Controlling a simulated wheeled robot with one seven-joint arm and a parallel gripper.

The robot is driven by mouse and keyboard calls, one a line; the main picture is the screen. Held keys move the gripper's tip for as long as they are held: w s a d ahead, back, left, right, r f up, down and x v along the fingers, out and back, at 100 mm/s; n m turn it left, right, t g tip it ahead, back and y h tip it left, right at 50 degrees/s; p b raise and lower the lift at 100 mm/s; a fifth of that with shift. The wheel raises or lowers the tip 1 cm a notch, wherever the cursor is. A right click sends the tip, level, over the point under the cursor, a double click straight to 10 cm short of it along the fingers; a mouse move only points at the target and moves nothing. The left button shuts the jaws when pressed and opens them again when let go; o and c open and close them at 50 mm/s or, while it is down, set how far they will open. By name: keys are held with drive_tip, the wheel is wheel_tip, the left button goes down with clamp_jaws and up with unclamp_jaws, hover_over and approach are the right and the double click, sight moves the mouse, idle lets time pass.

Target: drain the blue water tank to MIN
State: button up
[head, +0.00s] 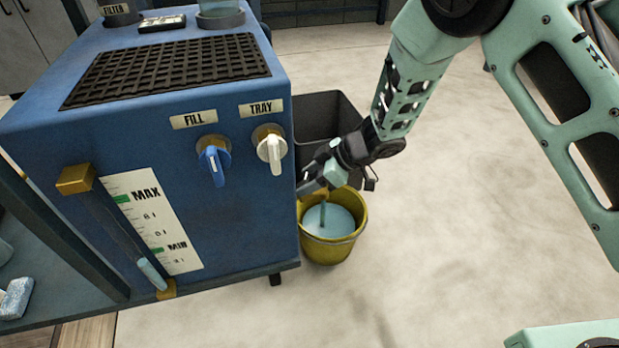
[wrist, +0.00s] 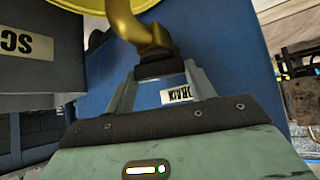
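The blue water tank (head: 235,165) stands at the left of the head view. Its sight tube (head: 125,240) shows pale water only near the bottom, its top close to the green MIN mark on the white scale (head: 150,225). In the wrist view a brass drain pipe (wrist: 150,35) ends in a black handle (wrist: 162,68) beside an upside-down DRAIN label (wrist: 177,95). My gripper (wrist: 162,75) has its fingers closed on both sides of this handle. In the head view my gripper (head: 325,183) is low beside the tank, over the yellow bucket (head: 330,250). A bluish stream falls into the bucket's water.
The FILL knob (head: 214,160) is blue and the TRAY knob (head: 270,150) is white, both on the tank's front. A dark grey bin (head: 325,115) stands behind the bucket. A blue sponge-like block (head: 16,298) lies at the far left. The pale floor at right is clear.

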drive_tip(key=shift+w+r+n+g+p, duration=0.1)
drive_tip(key=shift+r+n+g+p, duration=0.25)
drive_tip(key=shift+p, duration=1.3)
drive_tip(key=n+g+p, duration=0.1)
drive_tip(key=n+p, duration=0.1)
drive_tip(key=p, duration=0.3)
drive_tip(key=shift+g, duration=0.25)
drive_tip(key=n+g+p, duration=0.1)
drive_tip(key=p, duration=0.2)
drive_tip(key=shift+w+f+n+p, duration=0.1)
drive_tip(key=shift+w+n+p, duration=0.05)
drive_tip(key=shift+n+p, duration=0.2)
drive_tip(key=shift+f+n+g, duration=0.25)
drive_tip(key=shift+n+g, duration=0.35)
drive_tip(key=o, duration=1)
